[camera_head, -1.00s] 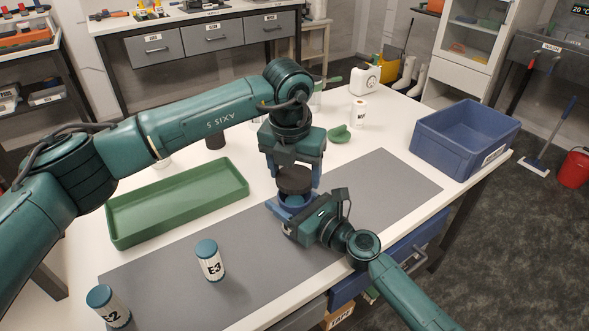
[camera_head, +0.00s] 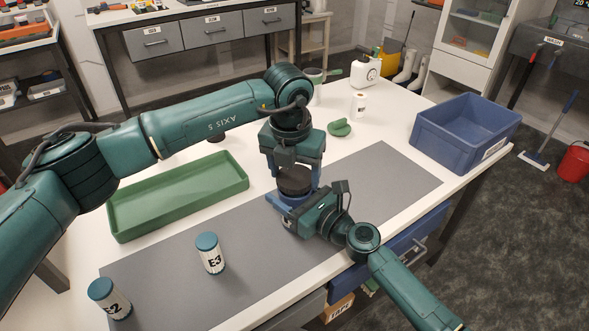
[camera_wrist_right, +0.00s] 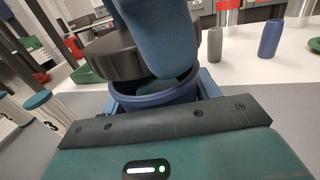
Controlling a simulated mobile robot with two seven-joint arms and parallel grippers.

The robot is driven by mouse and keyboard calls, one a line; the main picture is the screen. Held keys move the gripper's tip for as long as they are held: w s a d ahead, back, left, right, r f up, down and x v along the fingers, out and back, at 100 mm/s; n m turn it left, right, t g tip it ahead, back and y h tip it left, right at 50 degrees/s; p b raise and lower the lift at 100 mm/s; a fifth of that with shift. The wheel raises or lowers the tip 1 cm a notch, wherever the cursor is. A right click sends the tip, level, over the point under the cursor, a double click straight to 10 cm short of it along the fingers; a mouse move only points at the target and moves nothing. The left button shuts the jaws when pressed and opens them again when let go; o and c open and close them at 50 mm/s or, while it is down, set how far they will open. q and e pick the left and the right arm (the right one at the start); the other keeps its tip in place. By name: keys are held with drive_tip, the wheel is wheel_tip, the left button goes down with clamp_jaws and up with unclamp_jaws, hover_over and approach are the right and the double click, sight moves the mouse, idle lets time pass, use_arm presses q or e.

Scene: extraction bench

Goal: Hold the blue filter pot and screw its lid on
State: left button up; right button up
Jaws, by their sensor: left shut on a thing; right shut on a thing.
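The blue filter pot (camera_head: 287,202) stands over the grey mat, mostly hidden by my grippers. My right gripper (camera_head: 292,209) is shut on it from the front right. The dark round lid (camera_head: 295,183) is just above the pot, and my left gripper (camera_head: 294,174) is shut on it from above. In the right wrist view the lid (camera_wrist_right: 112,58) hangs over the pot (camera_wrist_right: 155,97) and sits off to the left of its opening. Part of the rim and something green inside show below it. A blue left finger (camera_wrist_right: 165,40) hides part of the lid.
A green tray (camera_head: 178,208) lies left of the pot. Canisters E3 (camera_head: 211,254) and E2 (camera_head: 110,299) stand at front left. A blue crate (camera_head: 440,139) is at the right, and a small green item (camera_head: 339,128) lies behind. The grey mat (camera_head: 390,180) is clear on the right.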

use_arm(q)
drive_tip(key=shift+f, duration=0.45)
